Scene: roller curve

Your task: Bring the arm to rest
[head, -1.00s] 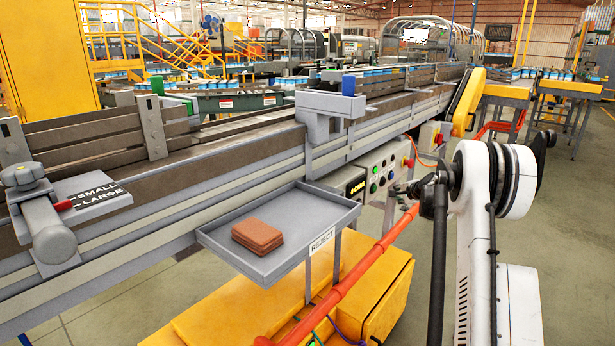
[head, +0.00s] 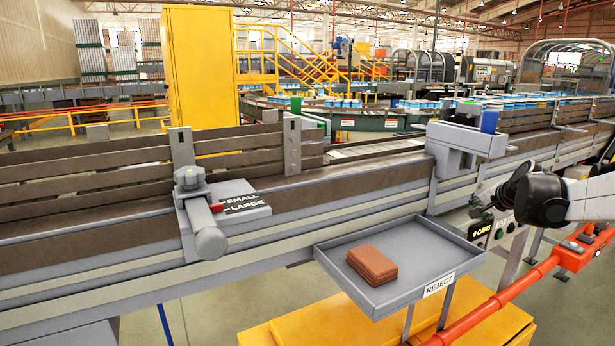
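My arm reaches in from the right edge in the head view, with a white link and a black joint. My gripper (head: 483,211) is a small dark shape just left of that joint, in front of the control box by the conveyor. It is too small and too partly covered to tell whether its fingers are open or shut. I see nothing clearly held in it. It is to the right of the reject tray (head: 338,278) and above its level in the picture.
A stack of brown slabs (head: 371,264) lies in the reject tray. The long conveyor (head: 110,255) runs behind, with a size lever (head: 205,225) and a grey bracket (head: 455,145). A yellow cabinet (head: 290,330) and an orange-red bar (head: 500,300) are below.

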